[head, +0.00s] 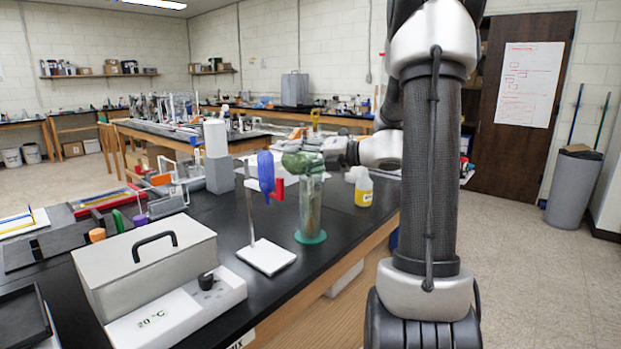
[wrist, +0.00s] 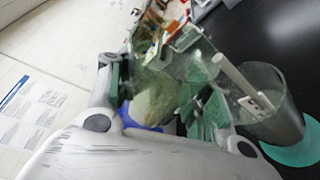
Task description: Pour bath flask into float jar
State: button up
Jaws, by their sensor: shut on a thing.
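My gripper (head: 326,152) is shut on a green-tinted glass flask (head: 297,160), which appears to be the bath flask. It holds the flask tilted far over, just above the mouth of a tall clear jar. In the wrist view the flask (wrist: 160,98) sits between the finger pads, with pale yellow-green contents. The tall jar (head: 311,208), likely the float jar, stands upright on a teal disc base. In the wrist view the jar (wrist: 272,122) is right of the fingers, with a pale rod and a small marked piece inside. I cannot tell whether liquid is flowing.
A grey lidded bath (head: 150,262) marked 20 °C is at front left. A yellow-labelled bottle (head: 363,191) stands right of the jar, near the bench edge.

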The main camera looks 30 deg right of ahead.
jog(key=shift+r+m, duration=0.2)
jog(key=shift+m, duration=0.2)
dwell(0.6)
jog(key=shift+f+m+y, duration=0.35)
jog(key=shift+m+y, duration=0.05)
jog(key=shift+m, duration=0.3)
dwell(1.0)
jog(key=shift+w+d+r+m+t, duration=0.1)
jog(key=shift+d+r+m+t, duration=0.3)
jog(key=shift+m, duration=0.5)
dwell(1.0)
